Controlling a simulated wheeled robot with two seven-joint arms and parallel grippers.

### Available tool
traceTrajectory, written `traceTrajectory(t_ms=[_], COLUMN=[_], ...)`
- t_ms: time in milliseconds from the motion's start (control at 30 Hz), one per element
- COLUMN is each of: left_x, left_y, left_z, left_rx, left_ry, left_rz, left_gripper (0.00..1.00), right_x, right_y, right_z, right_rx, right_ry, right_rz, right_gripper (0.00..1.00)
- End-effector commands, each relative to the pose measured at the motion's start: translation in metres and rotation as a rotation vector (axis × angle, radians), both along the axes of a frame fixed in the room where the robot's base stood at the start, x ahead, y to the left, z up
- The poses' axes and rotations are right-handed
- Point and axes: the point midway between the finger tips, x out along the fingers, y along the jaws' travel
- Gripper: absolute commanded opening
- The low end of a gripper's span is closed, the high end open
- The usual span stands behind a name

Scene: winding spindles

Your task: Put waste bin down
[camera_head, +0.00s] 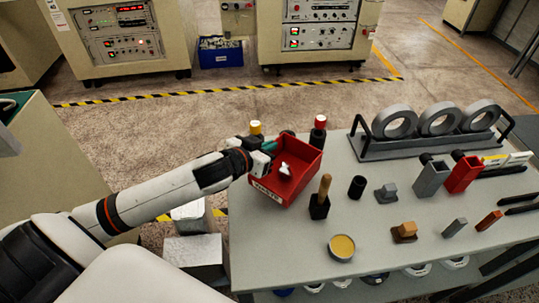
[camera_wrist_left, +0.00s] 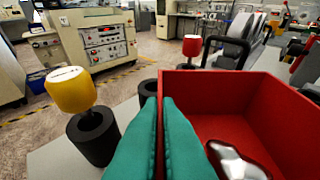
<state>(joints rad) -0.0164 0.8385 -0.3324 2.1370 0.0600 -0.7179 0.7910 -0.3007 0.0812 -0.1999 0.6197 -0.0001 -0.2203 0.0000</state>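The red waste bin (camera_head: 304,178) is at the back left corner of the workbench (camera_head: 300,235), with its label on the front. In the left wrist view the bin (camera_wrist_left: 285,115) fills the right side. My left gripper (camera_head: 268,148) is at the bin's left wall. Its teal fingers (camera_wrist_left: 164,115) straddle that wall, with a thin strip of red between them. A small whitish, shiny scrap (camera_head: 285,170) lies inside the bin. I cannot tell whether the bin's underside touches the bench. My right gripper is not in view.
A yellow-topped spindle (camera_head: 256,127) and a red-topped one (camera_head: 320,122) stand close behind the bin. A brush in a black holder (camera_head: 319,205) stands just right of it. A rack of grey rings (camera_head: 437,122) and several small blocks occupy the right side.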

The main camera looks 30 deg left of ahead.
Motion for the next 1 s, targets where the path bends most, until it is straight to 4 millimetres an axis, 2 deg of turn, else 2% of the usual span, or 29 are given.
traceTrajectory(t_ms=[200, 533, 700, 1000], left_x=[0.0, 0.0, 0.0, 0.0], left_y=[0.0, -0.001, 0.0, 0.0], left_z=[-0.03, -0.034, -0.034, -0.031], left_rx=[-0.001, -0.001, 0.0, 0.001], left_ry=[0.003, 0.0, 0.001, 0.0], left_rz=[0.0, -0.001, -0.001, -0.001], left_gripper=[0.0, 0.0, 0.25, 0.25], right_x=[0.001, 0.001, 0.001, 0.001], right_y=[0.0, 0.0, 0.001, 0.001], right_z=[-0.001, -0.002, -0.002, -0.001], right_rx=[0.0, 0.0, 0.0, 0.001], right_ry=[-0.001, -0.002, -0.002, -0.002], right_rz=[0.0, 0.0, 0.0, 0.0], right_gripper=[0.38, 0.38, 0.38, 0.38])
